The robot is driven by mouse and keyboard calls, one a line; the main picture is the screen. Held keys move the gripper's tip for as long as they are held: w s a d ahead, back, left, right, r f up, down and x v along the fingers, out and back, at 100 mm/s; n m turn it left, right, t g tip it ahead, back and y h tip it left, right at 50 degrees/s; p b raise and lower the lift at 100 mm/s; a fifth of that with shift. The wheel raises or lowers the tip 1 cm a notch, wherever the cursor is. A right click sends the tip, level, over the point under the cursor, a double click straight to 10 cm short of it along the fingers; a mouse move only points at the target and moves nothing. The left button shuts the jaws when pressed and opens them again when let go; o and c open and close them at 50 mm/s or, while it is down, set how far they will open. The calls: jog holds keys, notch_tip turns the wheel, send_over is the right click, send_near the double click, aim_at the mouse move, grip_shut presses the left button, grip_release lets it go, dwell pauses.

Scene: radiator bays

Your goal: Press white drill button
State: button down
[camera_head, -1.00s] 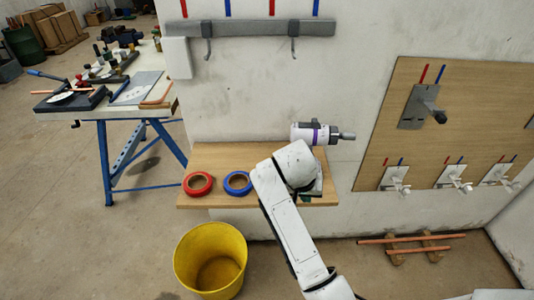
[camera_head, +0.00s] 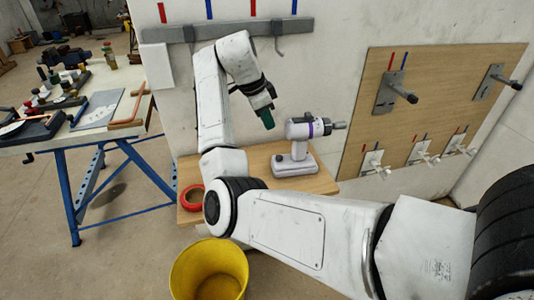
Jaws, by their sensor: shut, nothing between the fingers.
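The white drill (camera_head: 298,160) stands upright on the wooden shelf (camera_head: 325,183), with a purple band around its body and its grey chuck pointing right. No separate button can be made out on it at this size. My gripper (camera_head: 267,119) hangs from my raised arm, pointing down, just left of the drill's body and near the same height in the picture. A gap shows between them, and I see no contact. The dark green fingertips look shut with nothing held.
A red tape roll (camera_head: 191,198) lies on the shelf, partly behind my arm. A yellow bucket (camera_head: 208,262) stands on the floor below. A grey hook rail (camera_head: 228,29) is above my arm. A cluttered workbench (camera_head: 88,112) is at left, and a wooden panel (camera_head: 432,95) with pipe brackets at right.

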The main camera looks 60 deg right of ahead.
jog(key=shift+w+r+m, duration=0.35)
jog(key=shift+r+m, duration=0.05)
jog(key=shift+r, duration=0.15)
send_near(279, 157)
jog(key=x, duration=0.5)
jog(key=shift+s+d, duration=0.1)
jog(key=shift+s, duration=0.1)
jog(key=shift+d+f, duration=0.15)
jog(key=shift+f, duration=0.6)
